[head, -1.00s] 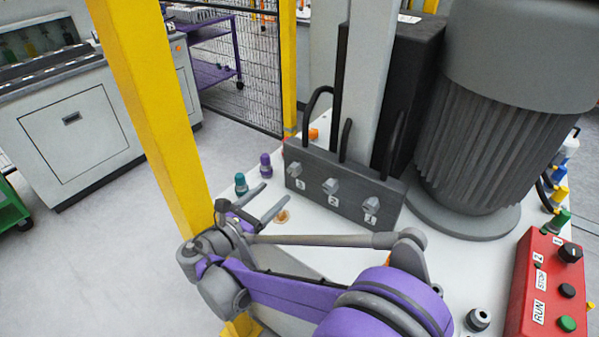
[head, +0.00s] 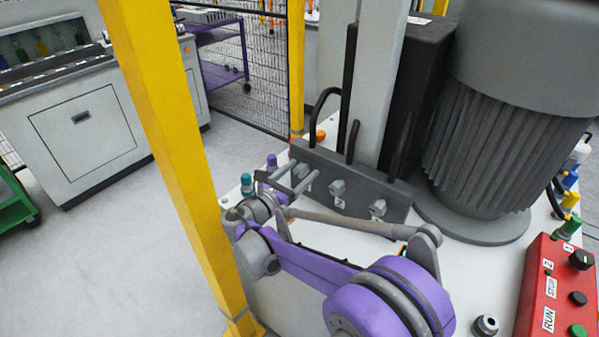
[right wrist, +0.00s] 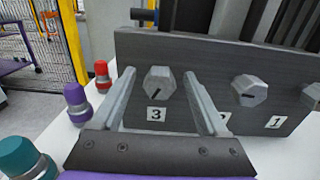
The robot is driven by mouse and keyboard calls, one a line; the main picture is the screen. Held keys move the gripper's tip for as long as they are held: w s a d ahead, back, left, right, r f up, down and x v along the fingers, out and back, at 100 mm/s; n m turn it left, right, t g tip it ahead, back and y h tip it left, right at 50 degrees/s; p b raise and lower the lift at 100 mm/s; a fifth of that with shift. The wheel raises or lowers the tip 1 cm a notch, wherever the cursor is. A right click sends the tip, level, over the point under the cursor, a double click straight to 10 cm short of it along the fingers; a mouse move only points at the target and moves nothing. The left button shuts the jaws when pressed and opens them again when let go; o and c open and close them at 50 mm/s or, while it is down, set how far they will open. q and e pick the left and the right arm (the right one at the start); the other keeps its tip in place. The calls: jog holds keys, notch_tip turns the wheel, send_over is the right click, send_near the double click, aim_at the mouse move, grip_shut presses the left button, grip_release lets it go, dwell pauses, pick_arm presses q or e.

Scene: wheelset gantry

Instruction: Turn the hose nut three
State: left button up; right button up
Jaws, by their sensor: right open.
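The dark grey block (head: 400,196) stands on the white top with three hexagonal nuts on its front face. In the right wrist view, hose nut three (right wrist: 160,84) is the leftmost, a grey hexagon with a dark slot, above label "3" (right wrist: 156,114). My right gripper (head: 304,170) is open, its fingers pointing at the block. In the right wrist view the fingers (right wrist: 159,75) appear to the left and right of nut three, without visible contact; I cannot tell whether the tips reach around it. In the head view the gripper partly hides this nut. My left gripper is out of view.
Nut two (right wrist: 249,91) and nut one (right wrist: 313,94) sit to the right. Teal (right wrist: 28,158), purple (right wrist: 77,102) and red (right wrist: 102,75) fittings stand left of the block. A yellow post (head: 170,150), finned motor (head: 480,150) and red control box (head: 552,290) surround the area.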

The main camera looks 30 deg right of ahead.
grip_shut()
dwell(0.3)
jog(key=shift+m, duration=0.3)
jog(key=m+p, duration=0.1)
jog(key=m, duration=0.5)
jog(key=m+p, duration=0.1)
jog(key=m, duration=0.5)
jog(key=shift+m, duration=0.3)
dwell(0.4)
grip_release()
